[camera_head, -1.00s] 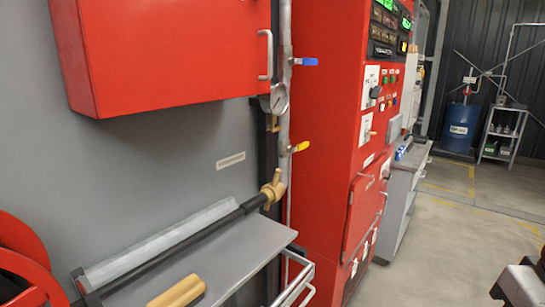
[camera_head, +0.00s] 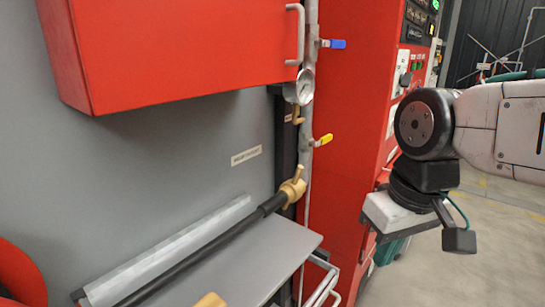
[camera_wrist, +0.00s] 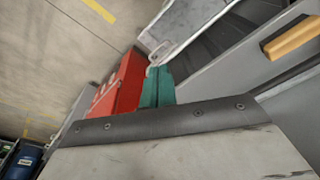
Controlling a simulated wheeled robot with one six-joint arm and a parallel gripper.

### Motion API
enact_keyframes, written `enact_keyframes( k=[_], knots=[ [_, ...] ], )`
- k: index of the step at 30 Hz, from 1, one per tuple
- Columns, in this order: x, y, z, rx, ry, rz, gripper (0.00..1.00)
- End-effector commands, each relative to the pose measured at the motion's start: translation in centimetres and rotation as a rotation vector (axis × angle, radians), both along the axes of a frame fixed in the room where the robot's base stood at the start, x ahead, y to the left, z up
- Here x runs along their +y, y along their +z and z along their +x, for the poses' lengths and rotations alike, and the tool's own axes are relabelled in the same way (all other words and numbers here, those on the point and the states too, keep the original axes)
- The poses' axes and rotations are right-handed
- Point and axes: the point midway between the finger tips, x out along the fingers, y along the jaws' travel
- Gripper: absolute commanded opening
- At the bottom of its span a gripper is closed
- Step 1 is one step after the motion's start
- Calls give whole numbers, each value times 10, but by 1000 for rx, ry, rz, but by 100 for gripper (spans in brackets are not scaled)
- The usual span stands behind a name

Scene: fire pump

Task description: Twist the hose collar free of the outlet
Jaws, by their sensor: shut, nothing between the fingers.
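The brass hose collar (camera_head: 293,188) sits at the outlet low on the grey vertical pipe, with a lug standing up from it. The black hose (camera_head: 205,252) runs from the collar down to the left over the grey shelf. My gripper (camera_head: 388,252) hangs at the right of the head view, well apart from the collar, pointing down in front of the red cabinet. Its teal fingers are partly hidden there by the gripper body. In the wrist view the teal fingers (camera_wrist: 157,85) are together and empty. The collar does not show in the wrist view.
A yellow-handled valve (camera_head: 322,140), a blue-handled valve (camera_head: 330,43) and a gauge (camera_head: 302,87) are above the collar. A red box (camera_head: 180,50) overhangs the grey shelf (camera_head: 255,265). A metal rail (camera_head: 322,285) runs along the shelf's right edge. Open floor lies right.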

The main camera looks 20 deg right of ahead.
Motion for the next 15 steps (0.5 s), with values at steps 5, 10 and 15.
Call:
enact_keyframes(
  k=[5,10,15],
  knots=[
    [8,33,83,-82,221,104,0],
    [2,59,186,-246,459,172,0],
    [-17,70,268,-405,625,172,0]
  ],
)
